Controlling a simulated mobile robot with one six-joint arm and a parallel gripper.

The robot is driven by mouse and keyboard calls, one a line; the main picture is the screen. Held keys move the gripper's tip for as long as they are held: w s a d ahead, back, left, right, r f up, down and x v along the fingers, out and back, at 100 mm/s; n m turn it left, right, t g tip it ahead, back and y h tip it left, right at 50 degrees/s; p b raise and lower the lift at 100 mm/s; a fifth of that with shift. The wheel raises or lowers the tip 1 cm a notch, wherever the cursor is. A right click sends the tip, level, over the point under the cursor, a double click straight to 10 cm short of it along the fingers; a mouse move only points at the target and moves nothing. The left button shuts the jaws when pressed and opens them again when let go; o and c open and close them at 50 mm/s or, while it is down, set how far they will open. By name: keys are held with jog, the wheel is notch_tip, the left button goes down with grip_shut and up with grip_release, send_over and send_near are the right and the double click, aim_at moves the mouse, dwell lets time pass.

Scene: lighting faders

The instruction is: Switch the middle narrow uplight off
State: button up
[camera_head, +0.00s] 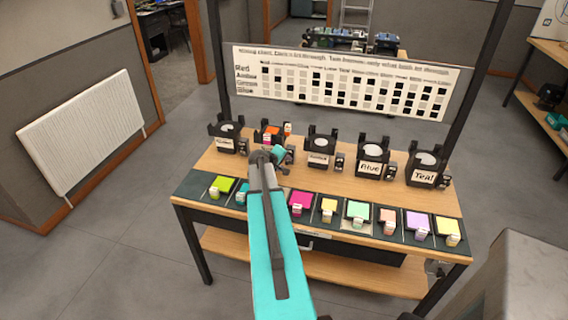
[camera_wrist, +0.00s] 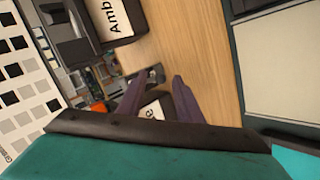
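Several black uplights with pale labels stand in a row along the back of the wooden table. The middle uplight (camera_head: 318,155) has a small dark switch box (camera_head: 340,163) at its right; its switch position is too small to tell. My gripper (camera_head: 282,156) is at the left of this uplight, over the table and close to the second uplight (camera_head: 268,135), which it partly hides. In the wrist view my gripper (camera_wrist: 159,80) has its two dark fingers apart, with a labelled black box visible between them. An uplight labelled "Amb…" (camera_wrist: 114,20) shows above the fingers.
The uplights labelled Blue (camera_head: 371,168) and Teal (camera_head: 424,176) stand to the right. A row of coloured faders (camera_head: 357,211) runs along the table's front. A chart board (camera_head: 345,85) stands behind. A strip of bare wood (camera_head: 335,185) lies between uplights and faders.

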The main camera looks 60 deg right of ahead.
grip_shut()
jog(key=shift+f+b, duration=0.3)
jog(key=shift+b, duration=0.8)
jog(key=h+b, duration=0.1)
jog(key=b, duration=0.7)
jog(key=shift+f+h, duration=0.25)
jog(key=shift+h, duration=0.15)
grip_release()
jog(key=shift+a, duration=0.1)
